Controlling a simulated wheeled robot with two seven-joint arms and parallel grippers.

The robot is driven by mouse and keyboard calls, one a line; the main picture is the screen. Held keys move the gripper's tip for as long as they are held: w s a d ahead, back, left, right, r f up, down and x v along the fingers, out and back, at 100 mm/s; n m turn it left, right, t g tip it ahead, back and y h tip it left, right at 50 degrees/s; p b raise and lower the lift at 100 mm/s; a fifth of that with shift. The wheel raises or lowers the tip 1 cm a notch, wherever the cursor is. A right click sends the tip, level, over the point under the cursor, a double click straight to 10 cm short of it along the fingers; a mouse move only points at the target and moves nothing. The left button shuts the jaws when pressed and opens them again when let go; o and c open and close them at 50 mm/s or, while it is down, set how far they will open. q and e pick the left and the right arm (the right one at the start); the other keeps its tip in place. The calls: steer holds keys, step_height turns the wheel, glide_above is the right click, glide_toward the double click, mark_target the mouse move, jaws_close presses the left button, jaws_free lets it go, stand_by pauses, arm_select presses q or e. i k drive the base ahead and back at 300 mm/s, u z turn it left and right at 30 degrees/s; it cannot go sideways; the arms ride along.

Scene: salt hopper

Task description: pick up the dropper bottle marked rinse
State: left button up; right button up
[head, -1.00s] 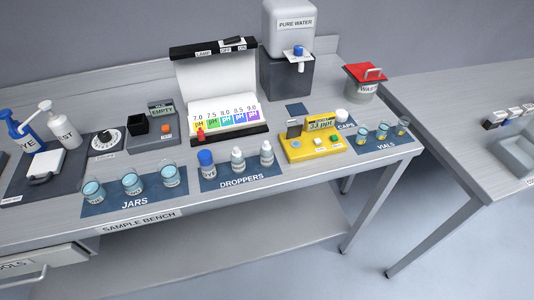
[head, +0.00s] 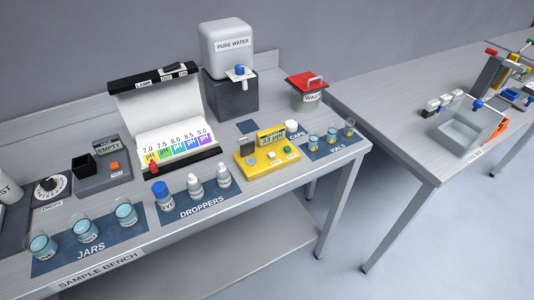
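Three dropper bottles stand upright on the blue mat marked DROPPERS (head: 178,219) on the sample bench. The left one is a blue-capped bottle (head: 162,195). The middle one is a white-topped bottle (head: 195,187), and the right one is another white-topped bottle (head: 223,177). Their small labels are too blurred to read, so I cannot tell which is marked rinse. Neither of my grippers is in view.
Jars (head: 84,232) stand left of the droppers. A yellow meter (head: 266,155) and vials (head: 331,136) stand to the right. Behind are the pH chart box (head: 175,140), the pure water tank (head: 228,60) and a red-lidded waste bin (head: 308,92). A second bench (head: 400,95) stands at right.

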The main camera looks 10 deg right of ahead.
mark_target(222, 174)
steer(key=u, duration=2.2)
steer(key=k, duration=0.65)
steer(key=z, duration=1.6)
